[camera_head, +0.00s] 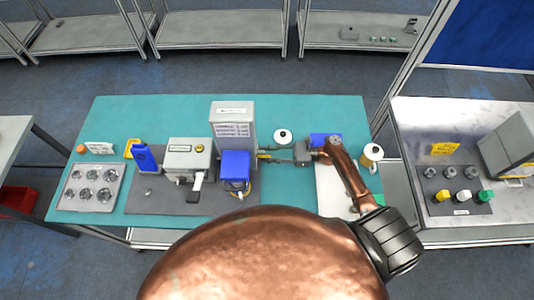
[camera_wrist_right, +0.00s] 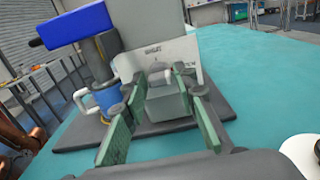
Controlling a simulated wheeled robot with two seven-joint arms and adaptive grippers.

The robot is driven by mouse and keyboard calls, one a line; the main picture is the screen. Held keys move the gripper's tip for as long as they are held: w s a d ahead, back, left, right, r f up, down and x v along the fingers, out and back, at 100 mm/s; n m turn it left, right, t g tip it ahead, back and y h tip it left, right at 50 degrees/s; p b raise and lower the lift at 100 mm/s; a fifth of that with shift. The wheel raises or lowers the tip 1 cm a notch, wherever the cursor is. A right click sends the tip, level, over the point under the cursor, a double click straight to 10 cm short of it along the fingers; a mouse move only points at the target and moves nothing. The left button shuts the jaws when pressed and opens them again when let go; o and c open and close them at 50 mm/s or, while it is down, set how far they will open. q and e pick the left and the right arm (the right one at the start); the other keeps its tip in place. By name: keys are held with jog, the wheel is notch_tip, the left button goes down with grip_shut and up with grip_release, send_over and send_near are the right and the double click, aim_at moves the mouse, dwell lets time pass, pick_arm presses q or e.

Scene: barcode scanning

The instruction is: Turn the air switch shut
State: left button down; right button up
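A tall grey cabinet (camera_head: 232,112) with a labelled front stands on the dark mat on the teal table. In the right wrist view its white panel (camera_wrist_right: 185,55) stands behind a small grey block (camera_wrist_right: 166,101), which looks like the air switch. My right gripper (camera_head: 267,154) reaches in from the right, beside the cabinet. In the right wrist view the right gripper (camera_wrist_right: 165,93) is open, its green-padded fingers apart on either side of the block; contact cannot be told. The block is not clear in the head view. My left gripper is not in view.
A metal tray (camera_head: 91,186) lies at the far left. A white round item (camera_head: 283,136) and a kettle-like pot (camera_head: 371,156) are on the right.

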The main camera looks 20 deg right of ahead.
jog(key=shift+c, duration=0.8)
jog(key=c, duration=0.5)
